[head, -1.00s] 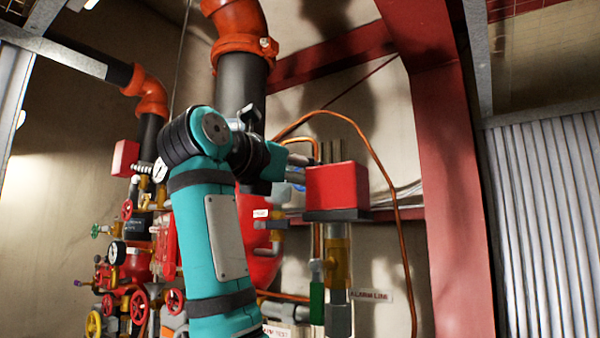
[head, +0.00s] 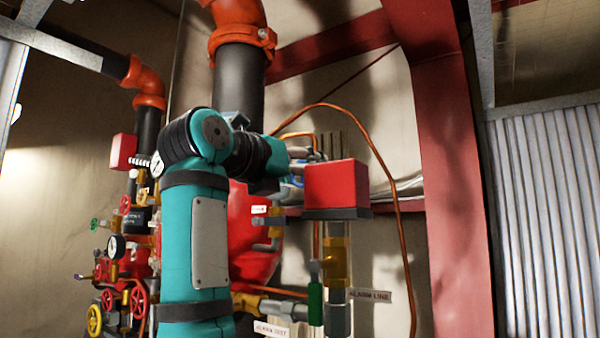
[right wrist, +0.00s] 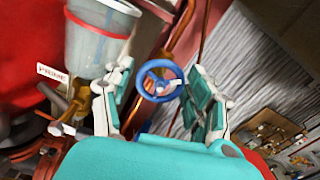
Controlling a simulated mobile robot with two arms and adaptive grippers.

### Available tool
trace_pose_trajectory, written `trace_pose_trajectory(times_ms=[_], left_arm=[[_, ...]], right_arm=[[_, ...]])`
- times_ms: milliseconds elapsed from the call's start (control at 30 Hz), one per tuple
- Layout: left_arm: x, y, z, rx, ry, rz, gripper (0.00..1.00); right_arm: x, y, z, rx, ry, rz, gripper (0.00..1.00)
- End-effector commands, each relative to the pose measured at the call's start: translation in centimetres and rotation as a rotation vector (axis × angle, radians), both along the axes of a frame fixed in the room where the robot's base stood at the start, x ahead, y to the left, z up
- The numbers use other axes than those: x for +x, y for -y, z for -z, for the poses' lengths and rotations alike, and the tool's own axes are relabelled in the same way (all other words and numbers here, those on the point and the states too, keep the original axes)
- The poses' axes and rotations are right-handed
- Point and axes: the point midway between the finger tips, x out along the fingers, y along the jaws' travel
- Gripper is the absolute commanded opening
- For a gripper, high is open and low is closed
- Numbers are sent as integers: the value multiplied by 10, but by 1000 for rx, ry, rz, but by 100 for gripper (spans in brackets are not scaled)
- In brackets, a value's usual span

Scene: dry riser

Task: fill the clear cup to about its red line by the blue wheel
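The blue wheel (right wrist: 160,81) shows between the fingertips of my right gripper (right wrist: 162,84) in the right wrist view. The fingers are spread, with a visible gap on both sides of the wheel. The clear cup (right wrist: 97,42) is at the upper left there, beyond the left finger; its top is cut off. My left gripper is not in view.
The red box (head: 336,186) stands close to the right arm's end. A copper tube (head: 385,170) arches over it. A PRIME label (right wrist: 52,73) is below the cup. Valves and gauges crowd the left. A red steel column (head: 452,190) stands at right.

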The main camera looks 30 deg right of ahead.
Motion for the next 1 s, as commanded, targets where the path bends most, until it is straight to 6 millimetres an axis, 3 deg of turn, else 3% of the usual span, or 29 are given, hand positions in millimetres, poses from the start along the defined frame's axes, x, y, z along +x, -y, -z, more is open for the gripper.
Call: trace_pose_trajectory(times_ms=[233,700,1000], left_arm=[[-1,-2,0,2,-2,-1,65],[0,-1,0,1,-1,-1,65],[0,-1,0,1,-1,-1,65]], right_arm=[[0,0,-9,-1,0,0,57],[0,2,-76,0,-2,0,57],[1,3,-95,1,-2,0,57]])
